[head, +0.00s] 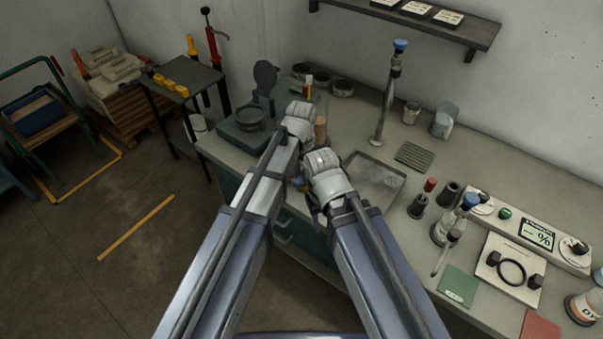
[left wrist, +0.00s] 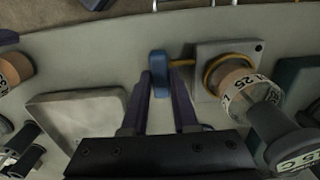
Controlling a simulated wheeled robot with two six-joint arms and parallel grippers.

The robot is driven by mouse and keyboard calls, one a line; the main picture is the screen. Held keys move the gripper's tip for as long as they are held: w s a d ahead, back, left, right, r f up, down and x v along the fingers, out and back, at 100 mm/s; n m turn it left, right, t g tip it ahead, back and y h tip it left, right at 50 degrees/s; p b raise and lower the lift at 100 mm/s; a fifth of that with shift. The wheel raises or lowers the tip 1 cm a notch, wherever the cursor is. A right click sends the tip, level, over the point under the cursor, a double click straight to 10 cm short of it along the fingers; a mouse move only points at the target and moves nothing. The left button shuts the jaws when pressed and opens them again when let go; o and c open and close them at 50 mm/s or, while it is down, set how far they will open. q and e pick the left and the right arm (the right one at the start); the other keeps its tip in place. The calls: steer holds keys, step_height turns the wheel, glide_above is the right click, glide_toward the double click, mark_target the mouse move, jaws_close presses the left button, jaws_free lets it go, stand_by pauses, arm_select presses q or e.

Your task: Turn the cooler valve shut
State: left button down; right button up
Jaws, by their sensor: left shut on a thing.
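The cooler valve shows in the left wrist view as a blue handle (left wrist: 158,68) on a short brass stem beside a square grey block (left wrist: 225,62) with a brass ring. My left gripper (left wrist: 161,80) is shut on the blue handle, one purple finger on each side. In the head view my left gripper (head: 297,180) is down near the counter's front edge, mostly hidden by my arms, which also cover most of the valve. My right arm ends close to the right of it; its fingers are hidden and their opening cannot be made out.
A grey cylinder with a marked tape band (left wrist: 240,88) stands beside the valve. A shallow tray (head: 392,178) lies to the right, before a tall tap (head: 388,95). Bottles and a control panel (head: 538,238) crowd the counter's right. The floor at left is partly free.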

arm_select(q)
steer(key=c, duration=0.7)
jaws_free()
steer(key=shift+r, duration=0.1)
step_height(320, 180, up, 8)
steer(key=p, duration=0.8)
steer(key=shift+f, duration=0.2)
